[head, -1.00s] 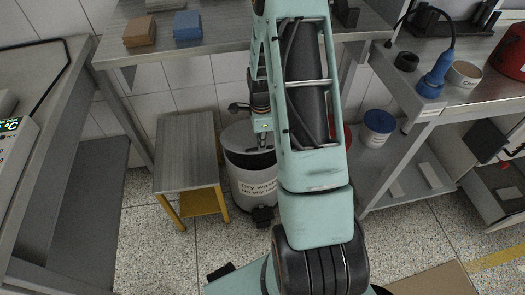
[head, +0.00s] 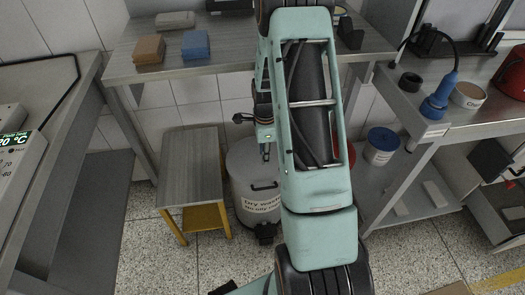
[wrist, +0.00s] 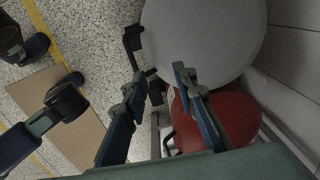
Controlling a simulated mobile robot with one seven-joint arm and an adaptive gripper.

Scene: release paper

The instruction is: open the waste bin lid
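The waste bin (head: 240,198) is a grey round bin with a "Dry waste" label, standing on the floor. Its grey lid (head: 243,158) looks shut in the head view, with a dark handle (head: 265,187) at the front. The round lid also fills the top of the wrist view (wrist: 205,35). A black pedal (head: 265,232) sticks out at the bin's foot. My gripper (wrist: 158,80) is open and empty, its two fingers apart near the lid's edge. In the head view my arm hides part of the bin's right side.
A small stool (head: 190,165) stands close left of the bin. A red bin (wrist: 225,120) is beside it, mostly hidden by my arm in the head view. A workbench (head: 215,62) is behind and above. A blue-lidded tub (head: 382,140) sits on the right shelf.

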